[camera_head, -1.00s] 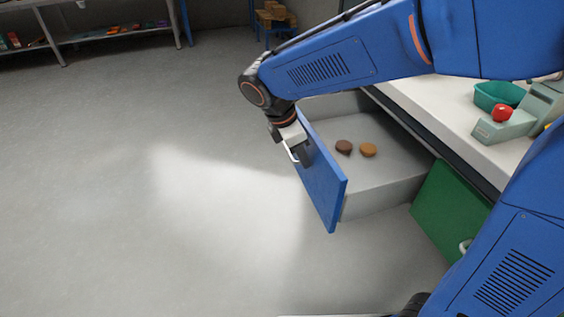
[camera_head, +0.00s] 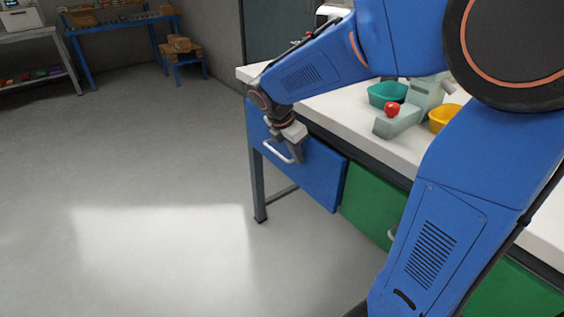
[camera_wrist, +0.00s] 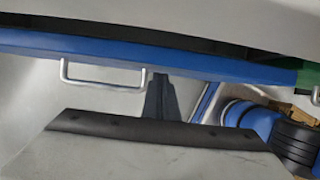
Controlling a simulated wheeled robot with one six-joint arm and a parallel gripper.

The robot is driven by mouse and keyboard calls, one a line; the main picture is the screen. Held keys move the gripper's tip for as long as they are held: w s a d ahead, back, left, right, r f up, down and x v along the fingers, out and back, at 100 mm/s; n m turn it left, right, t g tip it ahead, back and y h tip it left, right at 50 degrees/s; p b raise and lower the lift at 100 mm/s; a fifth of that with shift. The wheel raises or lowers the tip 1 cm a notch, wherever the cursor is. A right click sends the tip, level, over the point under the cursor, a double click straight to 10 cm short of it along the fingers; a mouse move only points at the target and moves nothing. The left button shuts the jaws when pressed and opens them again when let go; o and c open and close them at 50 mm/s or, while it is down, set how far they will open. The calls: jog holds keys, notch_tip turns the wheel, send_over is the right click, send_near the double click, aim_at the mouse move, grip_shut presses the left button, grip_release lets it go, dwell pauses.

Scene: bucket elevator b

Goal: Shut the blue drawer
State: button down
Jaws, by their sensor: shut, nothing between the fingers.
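The blue drawer (camera_head: 322,178) is in the workbench's left end, its front in about the same plane as the green drawer front beside it. Its inside no longer shows; I cannot tell whether a small gap is left. Its pale bar handle (camera_head: 277,153) also shows in the wrist view (camera_wrist: 103,87). My gripper (camera_head: 299,155) is shut and empty, just right of the handle and against or very near the blue front. In the wrist view my dark fingers (camera_wrist: 160,97) reach up to the blue front.
A green drawer front (camera_head: 372,210) adjoins on the right. The white worktop (camera_head: 345,108) above holds a teal bin (camera_head: 387,94), a yellow bin (camera_head: 444,118) and a pale green device with a red knob (camera_head: 392,109). Open floor (camera_head: 130,200) lies to the left.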

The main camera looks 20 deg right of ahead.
jog(key=shift+w+d, duration=0.2)
jog(key=shift+d, duration=0.4)
jog(key=shift+w+d, duration=0.2)
jog(key=shift+d, duration=0.4)
jog(key=shift+r, duration=0.1)
